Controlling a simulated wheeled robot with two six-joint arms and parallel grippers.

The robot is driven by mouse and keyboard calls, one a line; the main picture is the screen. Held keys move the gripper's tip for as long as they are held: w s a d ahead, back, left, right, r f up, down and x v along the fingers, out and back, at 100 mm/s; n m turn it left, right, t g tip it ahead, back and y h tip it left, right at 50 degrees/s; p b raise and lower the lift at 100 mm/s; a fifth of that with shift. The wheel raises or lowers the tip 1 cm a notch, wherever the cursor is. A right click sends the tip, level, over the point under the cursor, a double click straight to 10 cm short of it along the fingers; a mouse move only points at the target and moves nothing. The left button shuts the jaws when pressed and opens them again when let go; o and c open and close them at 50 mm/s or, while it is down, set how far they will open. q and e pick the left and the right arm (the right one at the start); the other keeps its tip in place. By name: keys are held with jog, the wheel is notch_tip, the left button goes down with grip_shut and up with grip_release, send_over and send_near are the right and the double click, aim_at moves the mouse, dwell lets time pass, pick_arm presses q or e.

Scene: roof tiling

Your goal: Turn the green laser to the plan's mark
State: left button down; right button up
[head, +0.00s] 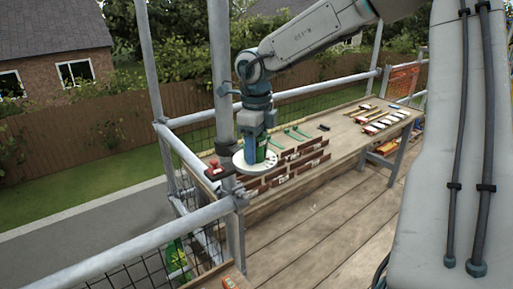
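The green laser (262,154) stands on a pale round disc (242,166) with small dark marks along its rim, at the near left end of the wooden bench. My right gripper (257,143) points straight down at the laser from above. Its fingers overlap the laser and hide much of it. At this size I cannot tell whether they are closed on it or only around it. The plan and its mark cannot be made out. My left gripper is not in view.
Green rods (297,133) and more tools lie along the bench (340,140). A red item (214,170) sits left of the disc. Scaffold rails (150,243) run close in front. The plank floor (335,225) is clear.

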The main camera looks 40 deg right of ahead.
jog(key=o, duration=0.3)
jog(key=shift+r, duration=0.1)
jog(key=shift+r, duration=0.35)
notch_tip(320, 180, up, 6)
jog(key=shift+f+p, duration=0.1)
jog(key=shift+p, duration=0.55)
notch_tip(320, 180, up, 3)
jog(key=p, duration=0.3)
jog(key=shift+a, duration=0.1)
jog(key=shift+r+p, duration=0.55)
jog(key=shift+p, duration=0.15)
